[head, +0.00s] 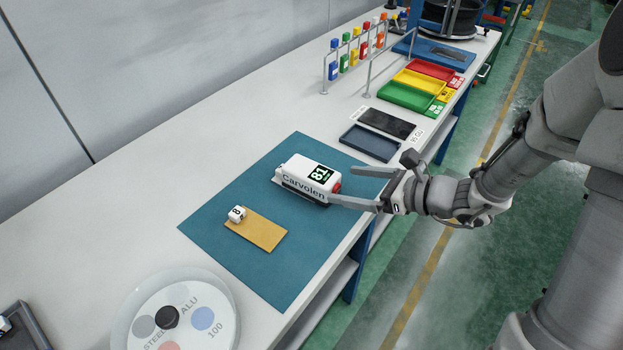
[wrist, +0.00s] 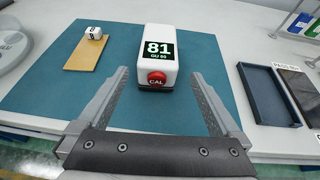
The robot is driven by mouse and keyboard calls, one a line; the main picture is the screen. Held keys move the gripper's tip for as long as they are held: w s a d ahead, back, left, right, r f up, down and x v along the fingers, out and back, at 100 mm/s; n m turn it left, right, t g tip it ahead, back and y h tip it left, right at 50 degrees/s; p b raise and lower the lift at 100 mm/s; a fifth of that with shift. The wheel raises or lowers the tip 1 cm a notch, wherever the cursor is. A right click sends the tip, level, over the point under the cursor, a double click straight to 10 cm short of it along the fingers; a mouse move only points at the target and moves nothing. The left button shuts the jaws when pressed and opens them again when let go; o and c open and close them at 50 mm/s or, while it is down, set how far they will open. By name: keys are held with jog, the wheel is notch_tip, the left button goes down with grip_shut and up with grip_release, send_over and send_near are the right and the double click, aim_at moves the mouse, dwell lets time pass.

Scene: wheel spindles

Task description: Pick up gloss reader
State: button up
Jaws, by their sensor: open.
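The gloss reader (head: 305,180) is a white box labelled "Carvolen" with a dark display reading 81 and a red button. It lies on the blue-green mat (head: 270,272). In the wrist view the gloss reader (wrist: 158,58) sits upper centre, its red CAL end facing me. My gripper (head: 340,186) is open at the reader's right end in the head view. In the wrist view my gripper (wrist: 158,80) has its two fingers spread wide, to either side of the reader's near end. Nothing is between the fingers' rear parts.
On the mat lies a tan plate (head: 258,232) with a small white cube (head: 237,214). A dark blue tray (head: 370,142) and a dark panel (head: 387,123) lie beyond the reader. Coloured trays (head: 406,96) stand farther back. A round disc (head: 190,325) is at the front.

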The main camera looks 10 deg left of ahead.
aim_at(336, 183)
jog(key=x, duration=0.5)
jog(key=shift+f, duration=0.1)
jog(key=shift+b+x, duration=0.5)
jog(key=shift+x, duration=2.25)
jog(key=shift+s, duration=0.15)
jog(key=c, duration=1.5)
grip_shut()
